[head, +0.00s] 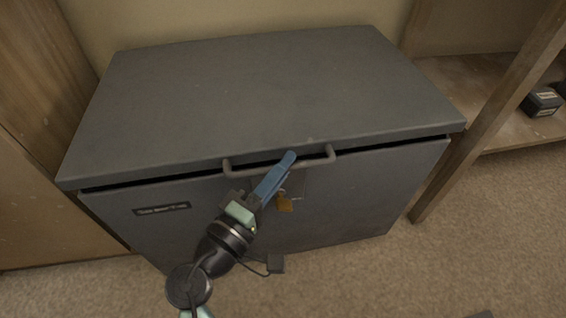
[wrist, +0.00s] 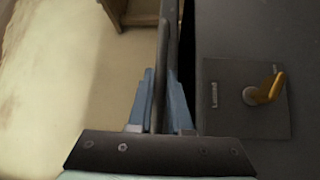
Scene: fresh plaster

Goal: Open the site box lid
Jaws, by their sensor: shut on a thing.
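The grey site box (head: 330,205) stands against the wall. Its flat lid (head: 270,90) lies nearly level, with a narrow dark gap under its front edge. A bar handle (head: 243,170) runs along the lid's front. My gripper (head: 288,160) reaches up from below, its blue fingers at the handle's middle. In the wrist view, my gripper (wrist: 160,85) is shut on a dark bar between its fingers, which looks like the handle.
A wooden shelf unit (head: 495,105) stands close on the right, with a small dark box (head: 541,101) on it. Wooden panelling (head: 35,70) is close on the left.

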